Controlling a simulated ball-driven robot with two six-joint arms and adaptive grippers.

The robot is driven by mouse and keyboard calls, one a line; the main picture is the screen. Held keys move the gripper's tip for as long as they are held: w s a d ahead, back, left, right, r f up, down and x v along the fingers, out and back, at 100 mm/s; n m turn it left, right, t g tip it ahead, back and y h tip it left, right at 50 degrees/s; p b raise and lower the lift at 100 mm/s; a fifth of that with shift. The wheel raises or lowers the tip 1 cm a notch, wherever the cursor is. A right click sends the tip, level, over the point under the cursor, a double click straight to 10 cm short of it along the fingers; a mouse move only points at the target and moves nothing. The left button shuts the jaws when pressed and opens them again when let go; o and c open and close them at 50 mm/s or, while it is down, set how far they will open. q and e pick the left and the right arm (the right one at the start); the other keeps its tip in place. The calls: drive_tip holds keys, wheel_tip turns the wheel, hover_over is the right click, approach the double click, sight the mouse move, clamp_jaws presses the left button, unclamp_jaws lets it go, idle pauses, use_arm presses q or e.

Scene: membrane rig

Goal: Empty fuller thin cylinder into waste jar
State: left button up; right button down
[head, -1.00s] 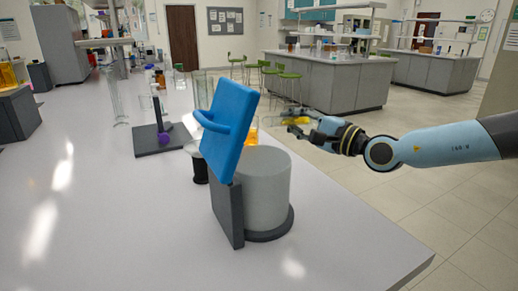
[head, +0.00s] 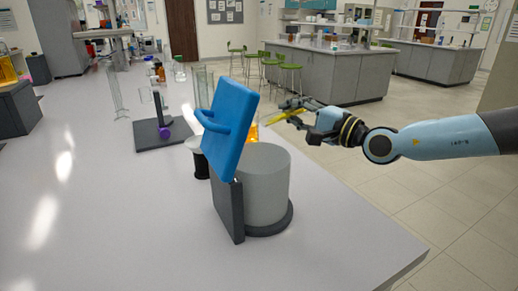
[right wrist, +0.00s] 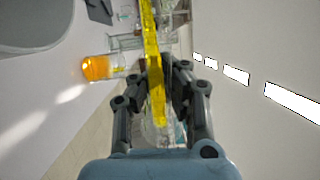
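My right gripper (head: 300,108) is shut on a thin clear cylinder of yellow liquid (head: 283,116). The cylinder is strongly tilted, near and above the right edge of the bench. In the right wrist view the yellow cylinder (right wrist: 152,65) runs between the fingers (right wrist: 155,92). A vessel of orange liquid (head: 252,132) stands partly hidden behind the blue panel; it also shows in the right wrist view (right wrist: 98,67), left of the held cylinder. A large grey cylindrical vessel (head: 267,185) stands on a dark base. I cannot tell which vessel is the waste jar. My left gripper is out of view.
A tilted blue panel with a handle (head: 228,125) stands on a dark upright plate (head: 228,208) beside the grey vessel. Tall clear glassware (head: 203,85) is behind it. A dark stand with a purple knob (head: 163,134) is to the left. The front-left bench (head: 110,225) is clear.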

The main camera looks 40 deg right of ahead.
drive_tip(key=shift+a+r+n+p, duration=0.1)
drive_tip(key=shift+r+n+p, duration=0.8)
drive_tip(key=shift+n+p, duration=0.15)
drive_tip(key=shift+w+d+r, duration=0.15)
drive_tip(key=shift+d, duration=0.1)
drive_tip(key=a+r+n+y+p, duration=0.1)
drive_tip(key=a+r+n+p, duration=0.3)
drive_tip(key=n+p, duration=0.6)
wheel_tip(320, 180, up, 2)
drive_tip(key=shift+a+r+p, duration=0.15)
drive_tip(key=shift+p, duration=0.6)
drive_tip(key=shift+y, duration=0.3)
